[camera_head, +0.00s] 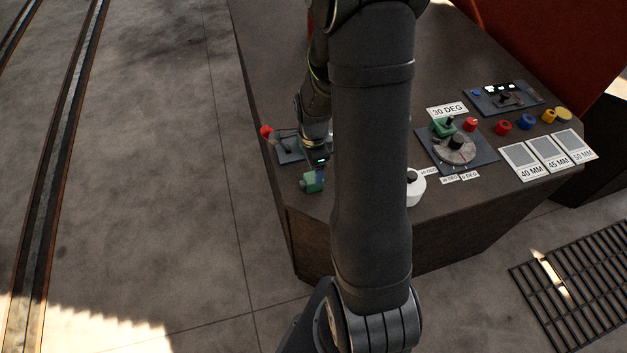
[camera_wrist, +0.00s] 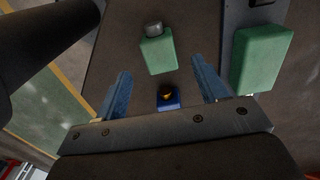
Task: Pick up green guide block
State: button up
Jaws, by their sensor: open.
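A green block (camera_head: 312,182) sits near the table's front left edge in the head view. My gripper (camera_head: 320,165) is low over that spot, largely hidden behind my arm. In the wrist view, a green block with a grey round knob (camera_wrist: 157,52) lies just ahead of the gap between my blue fingers. My gripper (camera_wrist: 160,66) is open, with nothing held between the fingers. A larger-looking green block (camera_wrist: 262,58) is at the right of the wrist view, outside the right finger.
A small blue block with an orange top (camera_wrist: 168,98) shows between my fingers' bases. A red-knobbed lever (camera_head: 266,131) stands left of my gripper. A white round container (camera_head: 415,188) is right of my arm. The dial plate (camera_head: 480,158) and several coloured knobs lie farther right.

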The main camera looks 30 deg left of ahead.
aim_at(313, 176)
jog(key=shift+f, duration=3)
jog(key=c, duration=1.3)
jog(key=shift+o, duration=0.2)
jog(key=shift+r, duration=0.1)
